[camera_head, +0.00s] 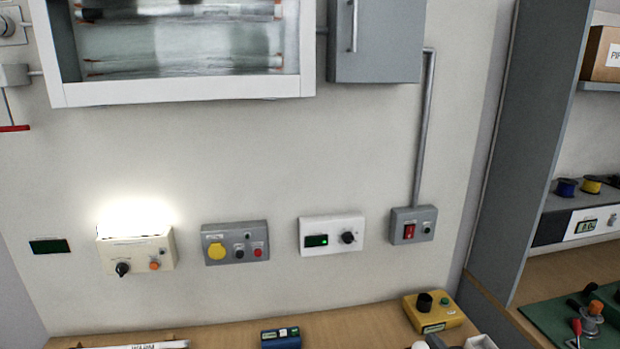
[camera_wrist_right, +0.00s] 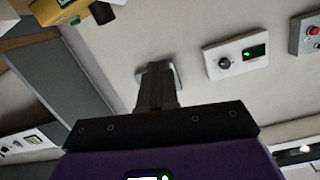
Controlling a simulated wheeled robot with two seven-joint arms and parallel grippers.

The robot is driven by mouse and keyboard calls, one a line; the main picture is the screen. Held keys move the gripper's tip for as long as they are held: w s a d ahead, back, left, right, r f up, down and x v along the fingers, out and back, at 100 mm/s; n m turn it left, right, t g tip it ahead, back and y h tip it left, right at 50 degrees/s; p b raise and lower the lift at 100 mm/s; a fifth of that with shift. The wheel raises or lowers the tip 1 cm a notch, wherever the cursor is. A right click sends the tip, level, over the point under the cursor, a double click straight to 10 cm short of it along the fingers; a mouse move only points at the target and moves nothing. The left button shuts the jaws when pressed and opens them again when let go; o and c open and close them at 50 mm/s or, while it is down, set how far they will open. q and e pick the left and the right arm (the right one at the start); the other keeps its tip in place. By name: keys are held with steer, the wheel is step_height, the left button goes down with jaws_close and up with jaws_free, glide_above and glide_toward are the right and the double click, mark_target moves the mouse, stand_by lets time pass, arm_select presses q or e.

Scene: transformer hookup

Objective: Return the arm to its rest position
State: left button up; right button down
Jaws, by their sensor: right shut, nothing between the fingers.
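My right gripper (camera_wrist_right: 156,88) shows in the right wrist view, with its dark fingers shut together and nothing between them. Its tips overlap a grey box on the wall behind; the gap between them cannot be told. In the head view, only small grey and dark parts show at the bottom edge right of centre, and I cannot clearly make out the fingers there. My left gripper is in neither view.
A grey box with a red switch (camera_head: 410,231), a white panel with a green display (camera_head: 332,234), a grey box with a yellow disc (camera_head: 235,247) and a cream box with a black knob (camera_head: 137,252) hang on the wall. A yellow box (camera_head: 433,316) stands on the wooden bench (camera_head: 357,325).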

steer(key=s+a+f+m+g+y, duration=0.1)
steer(key=s+a+f+g, duration=0.3)
steer(key=s+a+f, duration=0.45)
steer(key=s+a+f+m+g, duration=0.1)
steer(key=s+a+f+g, duration=0.3)
steer(key=f, duration=0.8)
steer(key=s+a+f+g, duration=0.3)
steer(key=s+a+f, duration=0.1)
steer(key=s, duration=0.5)
steer(key=s+a+f+g, duration=0.4)
steer(key=s+a+f, duration=0.1)
steer(key=s, duration=0.5)
steer(key=shift+f+y, duration=0.3)
steer(key=shift+f, duration=0.05)
